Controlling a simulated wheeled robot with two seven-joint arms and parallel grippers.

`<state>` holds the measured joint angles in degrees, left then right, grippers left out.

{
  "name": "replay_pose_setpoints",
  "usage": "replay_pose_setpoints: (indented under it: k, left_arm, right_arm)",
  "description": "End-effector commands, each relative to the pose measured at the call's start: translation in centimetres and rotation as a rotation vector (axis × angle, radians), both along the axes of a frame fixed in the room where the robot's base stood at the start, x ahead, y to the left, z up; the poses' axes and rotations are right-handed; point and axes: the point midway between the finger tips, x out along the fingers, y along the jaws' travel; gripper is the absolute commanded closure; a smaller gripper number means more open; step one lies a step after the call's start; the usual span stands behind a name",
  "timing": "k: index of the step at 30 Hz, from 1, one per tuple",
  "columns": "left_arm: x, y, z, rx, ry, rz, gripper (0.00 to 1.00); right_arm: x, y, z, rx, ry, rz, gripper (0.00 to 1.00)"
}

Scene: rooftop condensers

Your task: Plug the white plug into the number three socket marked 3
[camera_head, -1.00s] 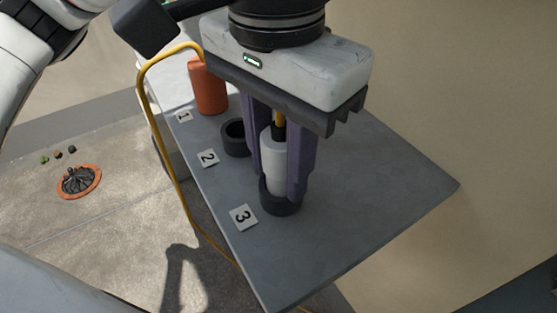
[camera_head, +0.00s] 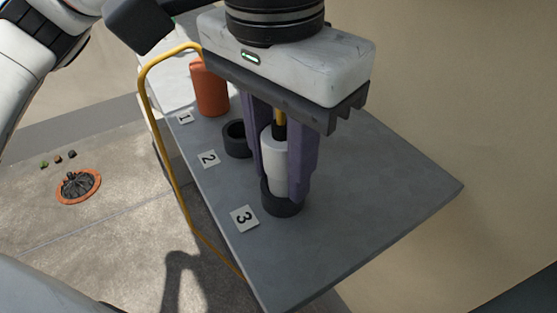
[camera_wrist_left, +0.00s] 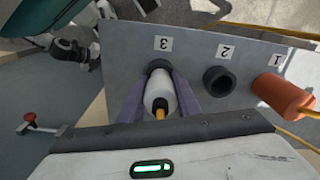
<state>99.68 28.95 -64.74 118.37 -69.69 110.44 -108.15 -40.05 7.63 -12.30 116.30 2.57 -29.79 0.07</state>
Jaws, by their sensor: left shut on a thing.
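The white plug (camera_head: 275,160) stands upright with its lower end inside the dark ring of the socket marked 3 (camera_head: 282,205). My left gripper (camera_head: 284,170) points down and is shut on the plug, one purple finger on each side. The left wrist view also shows the white plug (camera_wrist_left: 160,92) between the fingers, with the socket 3 ring (camera_wrist_left: 158,66) around its far end. The number 3 tag (camera_head: 244,218) lies beside that socket. How deep the plug sits is hidden inside the ring. My right gripper is not in view.
An empty dark socket (camera_head: 236,140) stands by the tag 2 (camera_head: 208,159). An orange plug (camera_head: 210,90) stands by the tag 1 (camera_head: 184,118). A yellow cable (camera_head: 163,140) loops along the panel's left edge. The grey panel (camera_head: 370,200) is bare to the right.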

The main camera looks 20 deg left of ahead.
Motion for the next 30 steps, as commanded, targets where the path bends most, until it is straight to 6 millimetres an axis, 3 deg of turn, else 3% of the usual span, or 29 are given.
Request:
replay_pose_setpoints:
  k: [1, 2, 4, 11, 12, 24, 30]
  left_arm:
    - [-0.7, -0.2, -2.8, 0.022, 0.048, -0.006, 0.94]
    - [-0.7, -0.2, -2.8, 0.022, 0.048, -0.006, 0.65]
    - [-0.7, -0.2, -2.9, 0.023, 0.048, -0.006, 0.53]
    - [-0.7, -0.2, -2.9, 0.023, 0.048, -0.006, 0.52]
    - [-0.7, -0.2, -2.9, 0.023, 0.048, -0.006, 0.52]
    - [-1.1, 0.2, 6.8, 0.006, 0.005, 0.000, 0.48]
    - [-1.3, 0.2, 9.7, 0.002, -0.006, 0.001, 0.48]
  right_arm:
    - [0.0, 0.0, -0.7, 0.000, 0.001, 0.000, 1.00]
    - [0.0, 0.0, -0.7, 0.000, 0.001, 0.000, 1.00]
    - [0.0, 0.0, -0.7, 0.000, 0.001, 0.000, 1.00]
    - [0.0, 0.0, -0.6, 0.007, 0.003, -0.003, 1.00]
    - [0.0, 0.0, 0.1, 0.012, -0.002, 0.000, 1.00]
    - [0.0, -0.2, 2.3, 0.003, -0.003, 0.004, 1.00]
    - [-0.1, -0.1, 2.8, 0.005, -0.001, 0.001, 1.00]
